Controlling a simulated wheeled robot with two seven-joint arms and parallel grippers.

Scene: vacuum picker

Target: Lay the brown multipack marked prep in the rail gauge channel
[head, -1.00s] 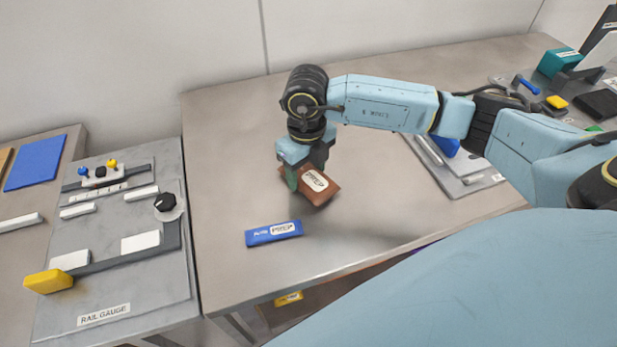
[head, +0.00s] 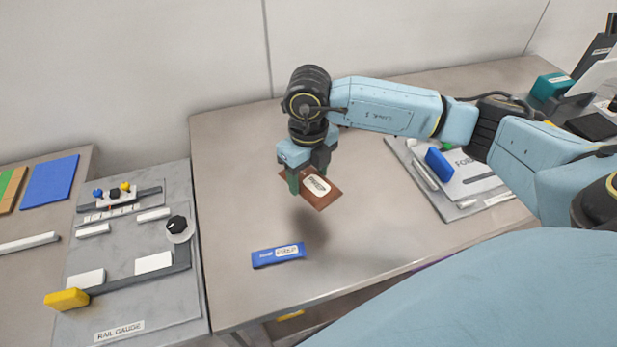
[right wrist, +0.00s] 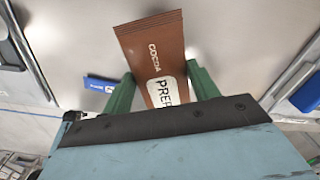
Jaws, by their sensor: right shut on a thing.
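The brown multipack (head: 322,196) carries a white PREP label and also shows in the right wrist view (right wrist: 152,45), where COCOA is printed on it. My right gripper (head: 308,182) is shut on it, one green finger on each side in the right wrist view (right wrist: 163,92). The pack hangs above the table, with a shadow below it. The rail gauge (head: 130,285) is a grey plate at the left, with white blocks, a black knob and a yellow end block (head: 66,299) along its channel (head: 140,279). My left gripper is not in view.
A blue PREP pack (head: 278,255) lies on the table in front of the held pack. A grey board with a blue block (head: 439,163) lies at the right. Blue and green panels lie far left. The table between the held pack and the gauge is mostly clear.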

